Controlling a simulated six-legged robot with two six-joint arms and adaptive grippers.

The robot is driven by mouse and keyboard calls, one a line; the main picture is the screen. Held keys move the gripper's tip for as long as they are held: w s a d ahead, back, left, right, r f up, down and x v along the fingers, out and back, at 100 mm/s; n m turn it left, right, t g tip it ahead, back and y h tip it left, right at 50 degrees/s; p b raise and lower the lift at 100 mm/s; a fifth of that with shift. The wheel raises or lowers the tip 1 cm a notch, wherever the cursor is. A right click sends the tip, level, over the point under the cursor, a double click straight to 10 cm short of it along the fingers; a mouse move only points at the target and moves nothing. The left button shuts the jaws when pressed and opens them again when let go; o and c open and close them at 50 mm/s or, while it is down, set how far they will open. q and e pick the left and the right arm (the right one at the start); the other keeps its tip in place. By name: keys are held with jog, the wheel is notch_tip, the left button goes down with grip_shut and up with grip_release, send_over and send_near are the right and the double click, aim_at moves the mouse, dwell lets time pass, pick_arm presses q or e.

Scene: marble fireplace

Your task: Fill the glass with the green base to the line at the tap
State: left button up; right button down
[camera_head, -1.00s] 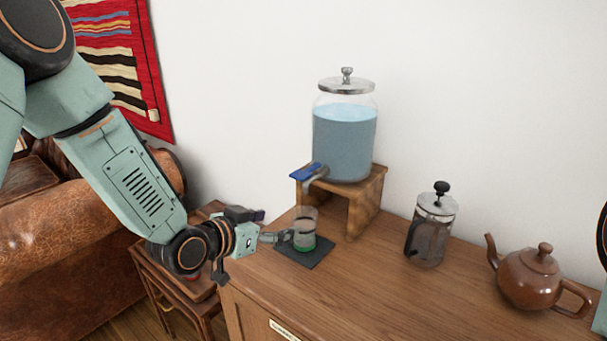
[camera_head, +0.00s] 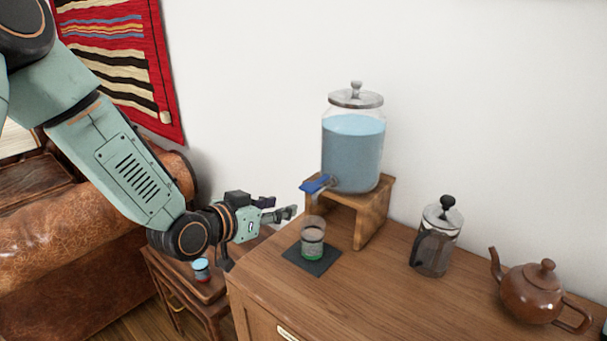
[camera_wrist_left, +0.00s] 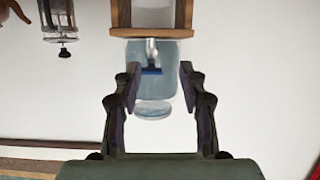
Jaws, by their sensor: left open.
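The glass with the green base (camera_head: 312,243) stands upright on a dark square mat (camera_head: 320,266) on the wooden cabinet. How much water it holds is too small to tell. The tap with its blue lever (camera_head: 316,184) is on the water jar (camera_head: 352,150), above and just behind the glass. The tap also shows upside down in the wrist view (camera_wrist_left: 151,70). My left gripper (camera_head: 286,211) is open and empty, left of the glass and slightly higher, apart from it. Its open fingers (camera_wrist_left: 158,88) frame the jar in the wrist view. My right gripper is out of view.
The jar stands on a wooden stand (camera_head: 376,212). A French press (camera_head: 436,240) and a brown teapot (camera_head: 538,292) stand to the right. A small tumbler with a red base (camera_head: 201,269) is on the low side table at left. The cabinet front is clear.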

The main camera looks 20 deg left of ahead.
pick_arm(q)
jog(key=shift+t, duration=0.3)
jog(key=r+p, duration=0.1)
jog(key=r, duration=0.2)
jog(key=s+r+p, duration=0.1)
jog(key=r+p, duration=0.2)
jog(key=r, duration=0.2)
jog(key=shift+s+a+r+p, duration=0.3)
jog(key=shift+a+p, duration=0.05)
jog(key=shift+p, duration=0.05)
jog(key=c, duration=0.6)
jog(key=shift+s+d+r+m+h+p, duration=0.15)
jog(key=shift+s+d+r+h+p, duration=0.1)
jog(key=shift+s, duration=0.1)
jog(key=shift+s+d+r+m+h+p, duration=0.1)
jog(key=shift+s+r+m+h, duration=0.05)
jog(key=shift+s+r, duration=0.15)
grip_shut()
jog(key=shift+s, duration=0.1)
jog(key=shift+w+f, duration=0.15)
jog(key=shift+w, duration=0.1)
send_over(317, 183)
jog(key=s+a, duration=0.2)
jog(key=s, duration=0.2)
notch_tip(317, 183, down, 2)
jog(key=f, duration=0.4)
jog(key=shift+s+a+f+b, duration=0.1)
jog(key=shift+s+f+b, duration=0.05)
jog(key=shift+s+b, duration=0.2)
